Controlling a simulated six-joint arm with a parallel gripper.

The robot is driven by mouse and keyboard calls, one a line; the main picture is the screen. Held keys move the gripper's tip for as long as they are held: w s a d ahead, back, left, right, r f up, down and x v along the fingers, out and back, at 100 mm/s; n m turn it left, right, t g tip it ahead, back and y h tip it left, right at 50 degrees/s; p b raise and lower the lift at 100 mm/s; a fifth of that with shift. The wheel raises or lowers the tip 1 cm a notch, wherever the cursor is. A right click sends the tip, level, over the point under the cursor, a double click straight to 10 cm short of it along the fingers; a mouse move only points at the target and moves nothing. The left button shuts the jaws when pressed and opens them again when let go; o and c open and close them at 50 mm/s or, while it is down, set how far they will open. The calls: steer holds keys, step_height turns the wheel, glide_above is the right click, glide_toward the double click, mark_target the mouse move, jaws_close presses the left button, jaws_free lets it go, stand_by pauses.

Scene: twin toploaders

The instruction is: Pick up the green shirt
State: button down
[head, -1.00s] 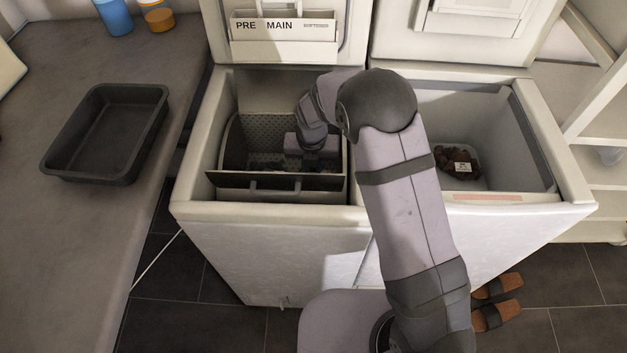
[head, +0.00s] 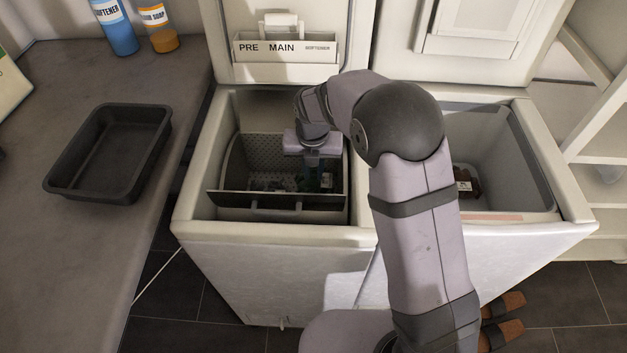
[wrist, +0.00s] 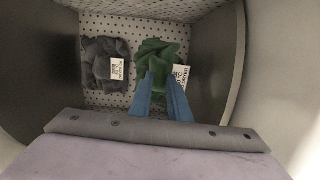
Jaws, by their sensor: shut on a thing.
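The green shirt (wrist: 168,55) is a crumpled bundle with a white printed tag, inside the perforated drum (wrist: 148,28) of the left toploader. In the wrist view my gripper (wrist: 163,85) has its blue fingers shut on the shirt's near side. In the head view my gripper (head: 311,160) points down into the drum, and a small dark green part of the shirt (head: 327,181) shows beside and below the fingers. Whether the shirt is clear of the drum floor I cannot tell.
A dark grey crumpled garment (wrist: 103,62) with a tag lies left of the shirt. The drum's open flap (head: 235,199) and the machine's rim (head: 270,232) surround my gripper. The right toploader holds a dark brown thing (head: 466,186). A black tray (head: 78,190) stands on the left counter.

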mark_target(314, 174)
step_height(314, 174, up, 20)
steer(key=p, duration=0.1)
steer(key=shift+r, duration=0.15)
steer(key=shift+r+p, duration=0.1)
steer(key=shift+p, duration=0.25)
